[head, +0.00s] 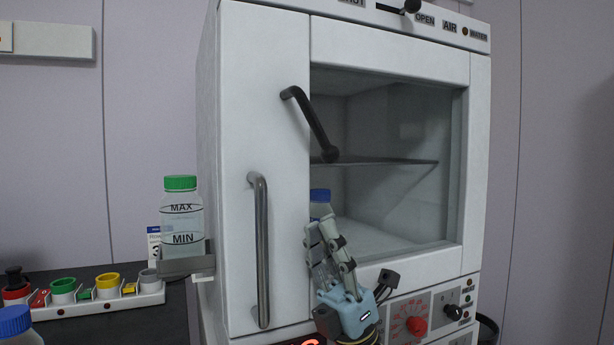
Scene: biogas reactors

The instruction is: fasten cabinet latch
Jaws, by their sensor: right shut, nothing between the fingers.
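A white cabinet (238,120) fills the middle, with a window on its right part. A dark lever-like handle (310,122) slants down to the right across the window's upper left edge. I cannot tell which of the two is the latch. My right gripper (320,238) is shut and empty before the window's lower left corner, below the slanted handle and apart from it. My left gripper is out of view.
A vertical grey handle (262,250) is on the cabinet's left panel. A green-capped bottle (182,220) stands on a side bracket. A blue-capped item (320,196) shows behind my gripper. Below are a red knob (416,326) and dials. A rack of coloured caps (105,302) stands left.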

